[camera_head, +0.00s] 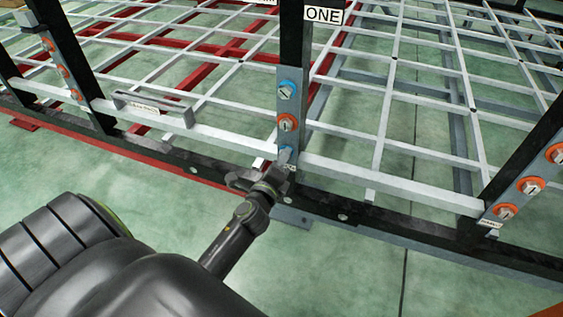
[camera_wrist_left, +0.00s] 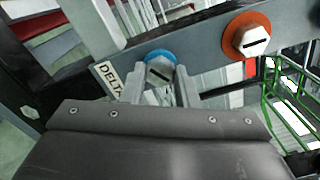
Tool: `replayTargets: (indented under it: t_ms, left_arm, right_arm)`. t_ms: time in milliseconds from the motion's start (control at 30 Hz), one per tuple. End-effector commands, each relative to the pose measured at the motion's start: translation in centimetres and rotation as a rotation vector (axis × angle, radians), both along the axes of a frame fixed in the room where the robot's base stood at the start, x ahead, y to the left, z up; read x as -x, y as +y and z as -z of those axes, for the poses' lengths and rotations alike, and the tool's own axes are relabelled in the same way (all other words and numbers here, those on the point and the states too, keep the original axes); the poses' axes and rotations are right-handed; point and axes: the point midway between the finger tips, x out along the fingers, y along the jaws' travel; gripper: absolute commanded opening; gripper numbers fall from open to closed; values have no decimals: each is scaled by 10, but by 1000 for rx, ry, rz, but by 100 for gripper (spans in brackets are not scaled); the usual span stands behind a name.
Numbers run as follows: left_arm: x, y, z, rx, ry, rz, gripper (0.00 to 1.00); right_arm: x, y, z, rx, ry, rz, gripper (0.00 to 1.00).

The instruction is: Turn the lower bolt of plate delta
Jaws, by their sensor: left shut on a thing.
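Plate delta (camera_head: 291,105) is a grey upright plate on a dark post. Its lower bolt (camera_head: 285,154) has a blue ring and sits at the plate's foot, partly hidden by my gripper. In the left wrist view the lower bolt (camera_wrist_left: 160,69) shows a hex head with a dark slot, beside the DELTA label (camera_wrist_left: 108,79). My left gripper (camera_head: 277,167) is at this bolt, with its fingers (camera_wrist_left: 159,88) on either side of the head, shut on it. My right gripper is not in view.
The plate's middle bolt (camera_head: 288,123) has an orange ring, its upper bolt (camera_head: 287,90) a blue one. Other plates with orange-ringed bolts stand at left (camera_head: 63,72) and right (camera_head: 531,186). A dark chassis rail (camera_head: 343,217) runs below; white grid bars (camera_head: 400,196) lie behind.

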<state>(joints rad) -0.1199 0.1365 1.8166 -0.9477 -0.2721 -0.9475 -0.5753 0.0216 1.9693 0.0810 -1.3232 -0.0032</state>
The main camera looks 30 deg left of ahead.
Motion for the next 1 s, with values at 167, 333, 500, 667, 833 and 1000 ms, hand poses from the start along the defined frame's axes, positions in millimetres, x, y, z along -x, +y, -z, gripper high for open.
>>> replayTargets:
  t_ms: [167, 333, 500, 667, 833, 1000]
  left_arm:
    - [-2, 0, -1, 162, -46, 1, 4]
    - [-2, 0, -2, 318, -85, 3, 4]
    - [-2, 0, -2, 475, -122, 4, 4]
    - [-2, 0, -2, 623, -159, 5, 4]
    - [-2, 0, -2, 780, -197, 6, 4]
    - [-2, 0, -2, 935, -235, 8, 4]
  right_arm:
    - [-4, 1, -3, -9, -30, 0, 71]
    - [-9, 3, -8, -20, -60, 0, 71]
    - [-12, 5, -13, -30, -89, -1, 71]
    - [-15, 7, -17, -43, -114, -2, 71]
    - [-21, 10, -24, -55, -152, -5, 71]
    - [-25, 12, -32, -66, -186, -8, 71]
